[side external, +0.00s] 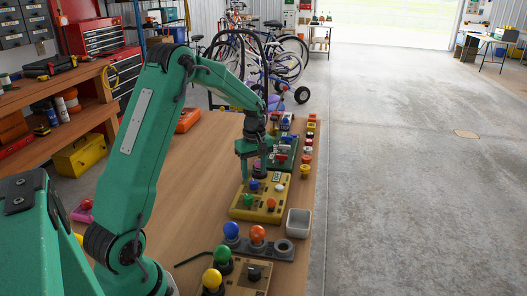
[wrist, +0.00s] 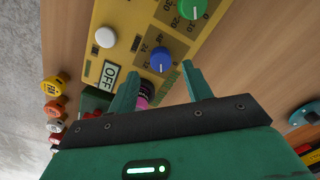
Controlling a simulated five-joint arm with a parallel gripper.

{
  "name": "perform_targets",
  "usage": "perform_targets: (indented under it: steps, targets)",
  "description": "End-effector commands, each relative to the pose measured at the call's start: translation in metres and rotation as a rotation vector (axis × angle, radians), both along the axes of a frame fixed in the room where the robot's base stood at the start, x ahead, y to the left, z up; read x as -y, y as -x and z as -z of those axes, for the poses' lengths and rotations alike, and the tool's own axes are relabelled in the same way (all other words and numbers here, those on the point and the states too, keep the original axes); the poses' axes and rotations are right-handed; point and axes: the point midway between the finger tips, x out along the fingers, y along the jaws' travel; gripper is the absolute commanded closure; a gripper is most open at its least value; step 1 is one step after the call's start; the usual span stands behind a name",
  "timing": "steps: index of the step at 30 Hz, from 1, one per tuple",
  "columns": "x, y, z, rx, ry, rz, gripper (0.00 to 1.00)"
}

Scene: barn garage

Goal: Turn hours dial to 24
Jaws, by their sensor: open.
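The yellow control box (side external: 262,208) lies on the wooden bench; its face also shows in the wrist view (wrist: 121,47). Its blue dial (wrist: 162,61) has a white pointer mark and printed numbers, including 48, 36 and 24, along its left side. I cannot tell exactly which number the pointer meets. A green dial (wrist: 192,8), a white button (wrist: 104,37) and an OFF label (wrist: 109,75) are on the same face. My gripper (wrist: 160,77) is open and empty, its fingertips apart on either side just short of the blue dial. In the side view my gripper (side external: 250,174) hangs over the box's far end.
A grey panel with blue and orange knobs (side external: 258,236) is nearer the camera. A green box (side external: 284,152) with several controls lies beyond my gripper. Bare bench top (side external: 190,222) is free at the left.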

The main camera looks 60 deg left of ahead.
Motion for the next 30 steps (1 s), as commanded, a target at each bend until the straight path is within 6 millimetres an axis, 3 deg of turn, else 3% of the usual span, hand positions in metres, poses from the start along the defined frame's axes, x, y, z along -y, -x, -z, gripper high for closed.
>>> perform_targets:
  steps: [9,21,28,30]
  targets:
    - [0.000,0.002,0.033,-0.001,0.001,0.000,0.50]
    - [0.000,0.002,0.038,0.000,0.000,0.000,0.50]
    - [0.000,0.002,0.038,0.000,0.000,0.000,0.95]
    - [0.000,0.002,0.038,0.000,0.000,0.000,0.95]
